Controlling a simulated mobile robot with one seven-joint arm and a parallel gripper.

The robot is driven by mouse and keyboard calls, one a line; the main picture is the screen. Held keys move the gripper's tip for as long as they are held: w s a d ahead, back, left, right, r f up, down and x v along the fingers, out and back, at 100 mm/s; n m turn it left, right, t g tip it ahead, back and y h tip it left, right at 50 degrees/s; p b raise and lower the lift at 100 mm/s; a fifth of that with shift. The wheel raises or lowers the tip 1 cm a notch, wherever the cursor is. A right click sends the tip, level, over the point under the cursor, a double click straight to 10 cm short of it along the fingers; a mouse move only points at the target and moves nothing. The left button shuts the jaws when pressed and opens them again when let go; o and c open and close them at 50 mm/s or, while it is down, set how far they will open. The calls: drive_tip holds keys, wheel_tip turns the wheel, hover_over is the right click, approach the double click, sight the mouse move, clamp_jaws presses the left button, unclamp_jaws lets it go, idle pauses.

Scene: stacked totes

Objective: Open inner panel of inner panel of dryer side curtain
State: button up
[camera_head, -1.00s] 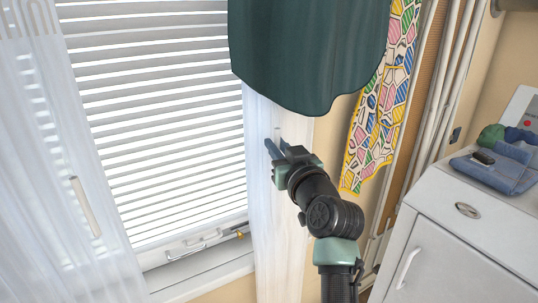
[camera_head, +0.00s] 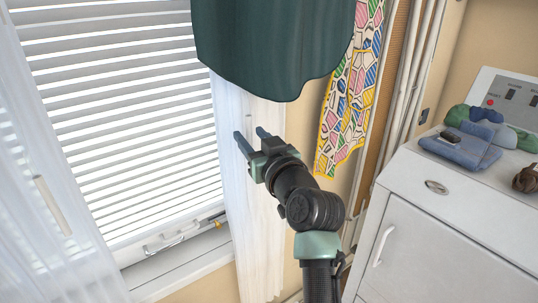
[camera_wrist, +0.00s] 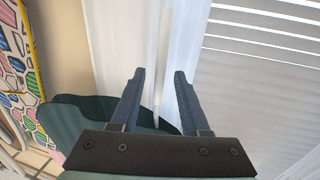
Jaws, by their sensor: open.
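The dryer-side inner panel is a sheer white curtain (camera_head: 256,220) hanging at the right edge of the window, partly covered above by a dark green curtain (camera_head: 275,45). In the wrist view the white panel (camera_wrist: 120,35) hangs ahead of the fingers, with a thin pale vertical bar (camera_wrist: 163,45) on it, between the fingertips in the picture. My gripper (camera_head: 249,133) is open and empty, its two fingers pointing at the panel. In the wrist view my gripper (camera_wrist: 160,74) has a clear gap between its fingers; I cannot tell whether they touch the fabric.
Another sheer panel (camera_head: 30,120) with a pale bar (camera_head: 52,205) hangs at the left. White blinds (camera_head: 130,110) cover the window between. A patterned curtain (camera_head: 348,100) hangs at the right. A white dryer (camera_head: 450,250) with folded cloths (camera_head: 465,145) on top stands at lower right.

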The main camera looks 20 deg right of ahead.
drive_tip(key=s+d, duration=0.1)
drive_tip(key=s, duration=1)
drive_tip(key=shift+d, duration=0.2)
drive_tip(key=s+a+r+t, duration=0.2)
drive_tip(key=a+r, duration=0.3)
drive_tip(key=r, duration=0.4)
drive_tip(key=s+a+r+t, duration=0.3)
drive_tip(key=a+r, duration=0.2)
drive_tip(key=r, duration=0.3)
drive_tip(key=s+a+r+m+t+h, duration=0.15)
drive_tip(key=s+a+r+t, duration=0.3)
drive_tip(key=s+r, duration=0.6)
wheel_tip(320, 180, up, 20)
drive_tip(key=p, duration=1.8)
drive_tip(key=shift+a+f+h, duration=0.2)
drive_tip(key=shift+a+h, duration=0.1)
drive_tip(key=shift+h, duration=0.05)
drive_tip(key=shift+s+f, duration=0.1)
